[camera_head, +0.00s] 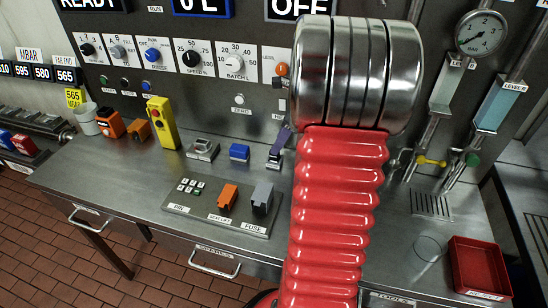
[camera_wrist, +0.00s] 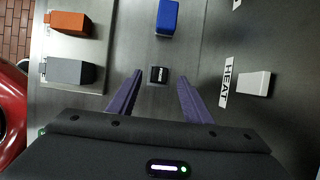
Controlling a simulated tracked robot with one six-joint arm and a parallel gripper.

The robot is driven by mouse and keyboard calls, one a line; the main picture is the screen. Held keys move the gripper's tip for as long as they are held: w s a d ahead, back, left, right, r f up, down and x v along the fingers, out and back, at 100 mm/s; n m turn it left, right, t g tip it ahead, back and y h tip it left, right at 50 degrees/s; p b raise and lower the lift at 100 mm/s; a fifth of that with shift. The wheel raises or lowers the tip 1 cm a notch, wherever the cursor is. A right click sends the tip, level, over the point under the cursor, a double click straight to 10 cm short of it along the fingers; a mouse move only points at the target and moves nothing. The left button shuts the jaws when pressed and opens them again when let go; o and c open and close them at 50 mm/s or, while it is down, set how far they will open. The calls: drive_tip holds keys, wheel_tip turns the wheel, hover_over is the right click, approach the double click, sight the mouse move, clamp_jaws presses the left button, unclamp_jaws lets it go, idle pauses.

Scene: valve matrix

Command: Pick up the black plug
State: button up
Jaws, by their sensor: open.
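The black plug (camera_wrist: 158,74) is a small dark block with a pale marking on top. In the wrist view it sits on the grey bench surface, in line with the gap between my fingertips. My gripper (camera_wrist: 160,79) is open, with two purple fingers, one on each side of the plug in the picture. A gap shows between the plug and each finger, and nothing is held. The height of the fingertips above the plug is hard to tell.
A blue block (camera_wrist: 168,18) lies near the plug. An orange block (camera_wrist: 70,22) and a grey block (camera_wrist: 70,71) sit on a plate to the left. A white block (camera_wrist: 254,83) by a HEAT label is at right. A yellow device (camera_head: 162,122) and a red tray (camera_head: 479,268) are farther off.

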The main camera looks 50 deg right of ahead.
drive_tip(key=shift+x, duration=2.6)
drive_tip(key=shift+s, duration=0.1)
drive_tip(key=shift+c, duration=0.7)
clamp_jaws()
